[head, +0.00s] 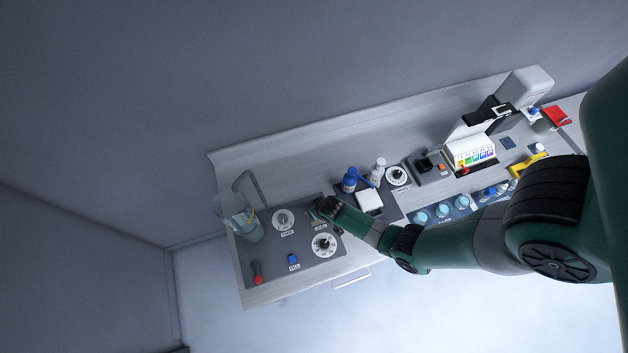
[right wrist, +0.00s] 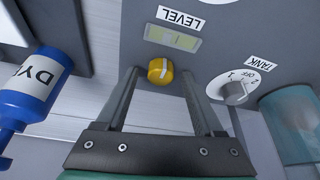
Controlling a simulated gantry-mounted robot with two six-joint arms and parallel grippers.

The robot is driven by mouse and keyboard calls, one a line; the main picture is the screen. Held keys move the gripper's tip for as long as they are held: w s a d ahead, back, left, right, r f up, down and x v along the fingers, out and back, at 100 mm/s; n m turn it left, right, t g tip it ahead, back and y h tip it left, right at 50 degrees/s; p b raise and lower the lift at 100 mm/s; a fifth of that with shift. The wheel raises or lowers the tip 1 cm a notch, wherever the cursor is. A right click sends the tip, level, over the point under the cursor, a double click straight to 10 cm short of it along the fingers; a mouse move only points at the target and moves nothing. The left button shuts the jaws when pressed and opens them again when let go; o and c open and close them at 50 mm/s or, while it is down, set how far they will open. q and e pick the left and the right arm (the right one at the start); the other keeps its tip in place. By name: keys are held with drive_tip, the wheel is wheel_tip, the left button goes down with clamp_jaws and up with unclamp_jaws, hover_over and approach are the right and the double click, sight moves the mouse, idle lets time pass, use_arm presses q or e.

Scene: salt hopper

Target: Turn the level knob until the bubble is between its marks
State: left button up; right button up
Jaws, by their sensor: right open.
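The yellow level knob (right wrist: 160,70) has a pale stripe across it and shows in the right wrist view. The level vial (right wrist: 173,38) is a small yellow-green window just above it, under the LEVEL label (right wrist: 181,18). The bubble and its marks are too small to tell apart. My right gripper (right wrist: 159,73) is open, its fingertips on either side of the knob in the picture; I cannot tell if they touch it. In the head view my right gripper (head: 326,207) is over the grey panel and hides the knob. My left gripper is not in view.
The white TANK knob (right wrist: 234,88) is close to the right finger. A blue DYE bottle (right wrist: 30,88) stands on the other side. On the panel are a dial (head: 323,245), a blue button (head: 293,259) and a red-topped lever (head: 257,278). A clear container (head: 243,224) stands at the left.

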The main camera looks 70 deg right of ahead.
clamp_jaws()
drive_tip(key=shift+a+f+m+b, duration=0.1)
drive_tip(key=shift+m+b, duration=0.25)
drive_tip(key=shift+m, duration=0.35)
drive_tip(key=shift+m+g+h, duration=0.3)
drive_tip(key=shift+m+h, duration=0.1)
drive_tip(key=shift+m, duration=0.2)
unclamp_jaws()
drive_tip(key=shift+r, duration=0.2)
